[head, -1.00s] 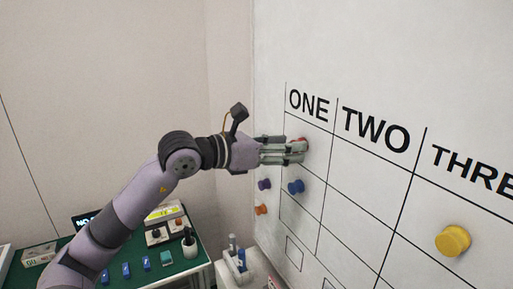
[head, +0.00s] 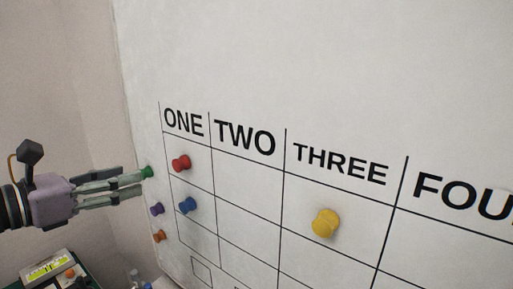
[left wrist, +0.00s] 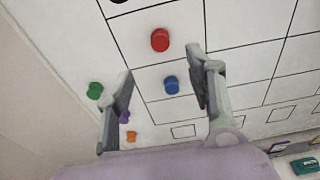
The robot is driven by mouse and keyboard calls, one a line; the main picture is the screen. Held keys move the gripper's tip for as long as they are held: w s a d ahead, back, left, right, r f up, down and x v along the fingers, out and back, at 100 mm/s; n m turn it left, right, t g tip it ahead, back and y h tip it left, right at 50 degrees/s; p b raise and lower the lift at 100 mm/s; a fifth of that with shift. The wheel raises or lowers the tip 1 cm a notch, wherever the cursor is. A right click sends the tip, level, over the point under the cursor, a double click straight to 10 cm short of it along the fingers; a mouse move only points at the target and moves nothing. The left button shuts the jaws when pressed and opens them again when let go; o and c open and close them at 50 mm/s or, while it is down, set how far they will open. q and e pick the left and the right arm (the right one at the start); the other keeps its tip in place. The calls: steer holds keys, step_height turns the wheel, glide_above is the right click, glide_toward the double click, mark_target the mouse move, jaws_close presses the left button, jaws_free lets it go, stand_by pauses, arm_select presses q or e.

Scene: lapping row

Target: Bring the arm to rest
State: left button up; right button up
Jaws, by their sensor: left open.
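My left gripper (head: 143,179) comes in from the left in the head view, near the board's left edge. In the left wrist view its fingers (left wrist: 163,88) are spread apart with nothing between them, facing the whiteboard (head: 300,60). A red magnet (head: 181,163) sits in the column ONE, with a blue magnet (head: 188,205) below it. A green magnet (head: 147,172) is at the fingertips in the head view; in the left wrist view (left wrist: 95,91) it is on the board outside the left finger. My right gripper is not in view.
A purple magnet (head: 157,209) and an orange magnet (head: 159,236) are on the board's left margin. A yellow magnet (head: 325,223) is in the column THREE. A green table (head: 90,284) with items stands at the lower left.

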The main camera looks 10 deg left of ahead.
arm_select(q)
steer(key=d+r+n+t+h, duration=0.2)
steer(key=d+n+t+h, duration=0.2)
steer(key=d+n+h, duration=0.25)
steer(key=w+a+f+n+t+y, duration=0.1)
steer(key=a+f+n+y, duration=0.45)
steer(key=n+y, duration=0.5)
steer(key=w+a+f+n+t+y, duration=0.1)
steer(key=a+f+n+y, duration=0.3)
steer(key=f+n+y, duration=0.7)
step_height(320, 180, down, 8)
steer(key=s+n+g+h, duration=0.2)
steer(key=n+g, duration=0.4)
steer(key=n, duration=0.2)
steer(key=s+d+f+n+g+h, duration=0.1)
steer(key=s+d+f+g+h, duration=0.4)
steer(key=s+d+f, duration=0.55)
steer(key=s+d+f+n+g+h, duration=0.2)
steer(key=s+d+f+g, duration=0.55)
steer(key=f, duration=0.55)
step_height(320, 180, down, 27)
steer(key=s+b, duration=0.1)
steer(key=s+a+f+g+b, duration=0.1)
steer(key=s+a+f, duration=0.1)
steer(key=s+f, duration=1.4)
steer(key=shift+s+a+f+m+g, duration=0.25)
steer(key=shift+s+a+m+g, duration=0.1)
steer(key=shift+s+m, duration=0.05)
